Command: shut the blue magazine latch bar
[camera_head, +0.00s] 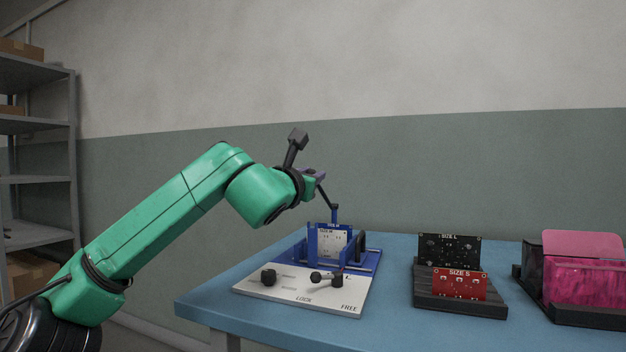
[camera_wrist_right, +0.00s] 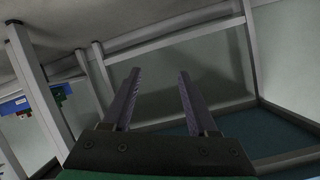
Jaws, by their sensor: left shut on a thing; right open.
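The blue magazine (camera_head: 312,244) stands on the table behind a white panel (camera_head: 300,292) marked LOCK and FREE. A white board marked SIZE M (camera_head: 331,243) stands in it. The latch bar cannot be told apart clearly from the blue frame. My left gripper (camera_head: 333,206) reaches down over the magazine, its fingers closed at the top of a blue part; the exact grip is too small to see. My right gripper (camera_wrist_right: 155,98) shows only in the right wrist view, open with nothing between its fingers, near the table's underside and legs.
A dark rack (camera_head: 458,299) holds a black SIZE L board (camera_head: 449,249) and a red SIZE S board (camera_head: 460,284). A black and pink bin (camera_head: 585,275) stands at the right. Dark knobs (camera_head: 268,277) sit on the white panel. The blue table (camera_head: 395,300) is bare between panel and rack.

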